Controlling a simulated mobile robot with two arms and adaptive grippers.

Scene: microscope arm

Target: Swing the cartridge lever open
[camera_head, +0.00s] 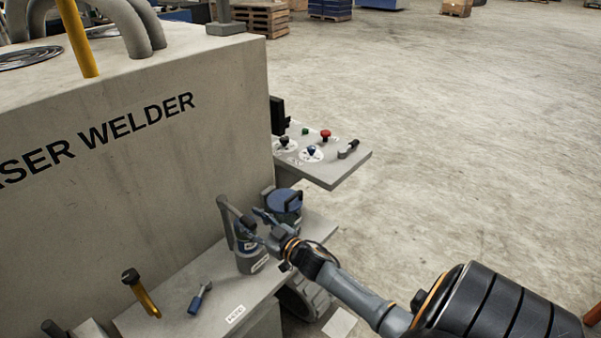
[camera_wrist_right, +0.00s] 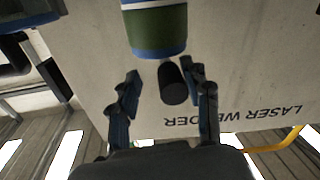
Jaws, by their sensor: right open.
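The grey cartridge lever (camera_head: 226,214) stands on the holder (camera_head: 250,262) on the shelf beside the welder. Its black grip (camera_head: 249,222) sticks out towards my right gripper (camera_head: 262,229). In the right wrist view the black grip (camera_wrist_right: 173,84) shows between the two spread fingers of my right gripper (camera_wrist_right: 162,76); I cannot tell whether either finger touches it. A blue and green cartridge (camera_wrist_right: 155,28) shows just beyond the grip in that view. The gripper hides part of the holder in the head view. My left gripper is out of view.
A blue lidded container (camera_head: 285,202) stands close behind the gripper. The welder wall (camera_head: 130,200) rises at left. A yellow handle (camera_head: 142,293) and a blue-handled tool (camera_head: 200,299) are on the shelf (camera_head: 175,325). A control panel (camera_head: 335,172) juts out above. Open floor lies right.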

